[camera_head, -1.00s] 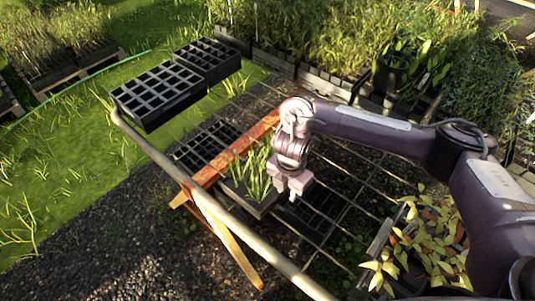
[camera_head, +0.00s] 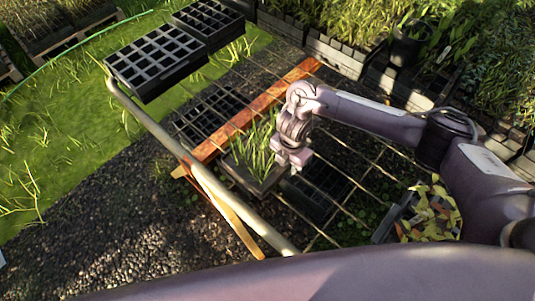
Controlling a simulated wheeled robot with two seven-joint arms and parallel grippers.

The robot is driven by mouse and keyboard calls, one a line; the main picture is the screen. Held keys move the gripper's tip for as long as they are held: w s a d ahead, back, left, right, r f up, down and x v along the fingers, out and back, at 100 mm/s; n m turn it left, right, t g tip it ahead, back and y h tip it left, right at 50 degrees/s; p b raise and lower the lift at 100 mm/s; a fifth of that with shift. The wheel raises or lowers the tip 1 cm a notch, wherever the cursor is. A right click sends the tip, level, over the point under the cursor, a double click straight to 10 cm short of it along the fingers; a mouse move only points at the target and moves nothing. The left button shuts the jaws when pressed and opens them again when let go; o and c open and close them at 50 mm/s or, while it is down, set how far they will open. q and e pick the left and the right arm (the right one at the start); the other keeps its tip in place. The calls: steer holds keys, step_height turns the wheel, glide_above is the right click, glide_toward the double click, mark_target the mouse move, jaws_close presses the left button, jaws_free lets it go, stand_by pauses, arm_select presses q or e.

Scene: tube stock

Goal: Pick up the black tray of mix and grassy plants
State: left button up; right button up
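A small black tray (camera_head: 240,179) of long green grassy plants (camera_head: 257,146) is left of centre in the head view, over the metal rack and close beside an orange wooden bar. My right gripper (camera_head: 291,166) is at the tray's right end, its fingers pointing down and overlapping the rim in the picture. I cannot tell whether the fingers touch or grip the tray, as their gap is hidden. My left gripper is out of view. A crate of yellow-green and reddish leafy plants (camera_head: 430,213) is at the lower right, partly hidden by my arm.
Empty black cell trays (camera_head: 160,60) stand at the upper left beside a pale pole (camera_head: 145,120). An orange wooden bar (camera_head: 240,118) crosses the rack. Another black tray (camera_head: 316,188) lies lower, right of the grassy tray. Crates of plants (camera_head: 335,53) line the back.

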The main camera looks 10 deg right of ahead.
jaws_close()
steer(key=shift+r, duration=0.1)
steer(key=shift+w+r, duration=0.1)
steer(key=shift+r, duration=0.05)
